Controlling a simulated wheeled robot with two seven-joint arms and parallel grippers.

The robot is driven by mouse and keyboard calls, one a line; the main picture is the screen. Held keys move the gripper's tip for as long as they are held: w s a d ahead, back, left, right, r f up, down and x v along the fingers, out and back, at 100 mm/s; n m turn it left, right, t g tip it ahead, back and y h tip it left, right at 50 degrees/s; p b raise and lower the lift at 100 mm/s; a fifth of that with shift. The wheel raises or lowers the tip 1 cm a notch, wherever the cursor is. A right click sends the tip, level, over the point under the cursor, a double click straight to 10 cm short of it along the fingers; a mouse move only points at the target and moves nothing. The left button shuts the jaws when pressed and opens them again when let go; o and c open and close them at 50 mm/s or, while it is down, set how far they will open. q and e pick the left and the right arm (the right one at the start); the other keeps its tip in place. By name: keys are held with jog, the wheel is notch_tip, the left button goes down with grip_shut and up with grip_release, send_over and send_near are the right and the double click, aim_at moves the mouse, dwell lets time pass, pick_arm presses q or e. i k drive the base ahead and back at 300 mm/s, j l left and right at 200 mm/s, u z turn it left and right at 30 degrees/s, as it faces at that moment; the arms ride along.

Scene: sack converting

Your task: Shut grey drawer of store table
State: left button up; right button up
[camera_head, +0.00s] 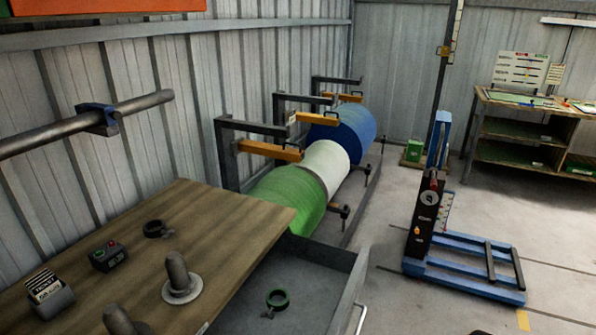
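The store table (225,222) has a brown wooden top and fills the lower left. Its grey drawer (300,256) stands open, pulled out past the table's right edge. A bright metal handle (361,318) shows on the drawer's front, cut off by the lower edge of the view. A dark ring clamp with a green rim (277,299) lies inside the drawer. Neither of my grippers is in view.
On the tabletop are a ring clamp (157,229), a small box with buttons (108,256), a ticket holder (48,291) and a grey peg (179,272). Green, white and blue rolls (325,164) stand behind. A blue lifter (465,276) stands right; the floor between is clear.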

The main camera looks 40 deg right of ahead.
aim_at(323, 282)
jog(key=z, duration=1.75)
